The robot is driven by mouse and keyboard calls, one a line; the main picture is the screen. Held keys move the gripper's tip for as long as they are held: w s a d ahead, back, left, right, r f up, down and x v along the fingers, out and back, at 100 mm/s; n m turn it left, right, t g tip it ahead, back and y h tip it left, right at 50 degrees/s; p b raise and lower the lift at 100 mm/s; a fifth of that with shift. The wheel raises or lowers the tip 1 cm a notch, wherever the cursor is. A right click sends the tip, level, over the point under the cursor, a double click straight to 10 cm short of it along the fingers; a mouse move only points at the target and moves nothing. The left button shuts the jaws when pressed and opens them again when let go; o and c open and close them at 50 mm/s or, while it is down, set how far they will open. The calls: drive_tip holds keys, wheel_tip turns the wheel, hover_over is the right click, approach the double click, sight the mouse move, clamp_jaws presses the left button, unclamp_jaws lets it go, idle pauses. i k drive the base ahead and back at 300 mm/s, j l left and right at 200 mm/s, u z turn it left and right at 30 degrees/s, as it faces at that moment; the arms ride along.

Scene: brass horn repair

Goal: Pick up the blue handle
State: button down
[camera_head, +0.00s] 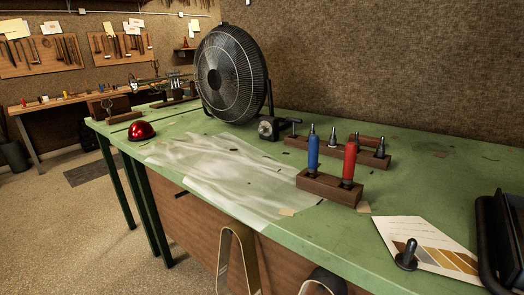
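The blue handle (313,153) stands upright in a small dark wooden block (318,187) on the green workbench, right of the middle of the picture. A dark metal tip shows at its top. Its lower end meets the block. A red handle (349,163) stands upright in the same block, just to its right, with a narrow gap between them. I see no part of my gripper that I can make out, so its state does not show.
The green bench top (420,188) is bare right of the block. Behind stand a wooden rack (376,158) with metal tools and a black fan (230,75). A red dome (141,130) is at left. A colour card (428,245) and black object (503,240) are at right.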

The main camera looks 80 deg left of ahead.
sight(313, 139)
drive_tip(key=u, duration=1.5)
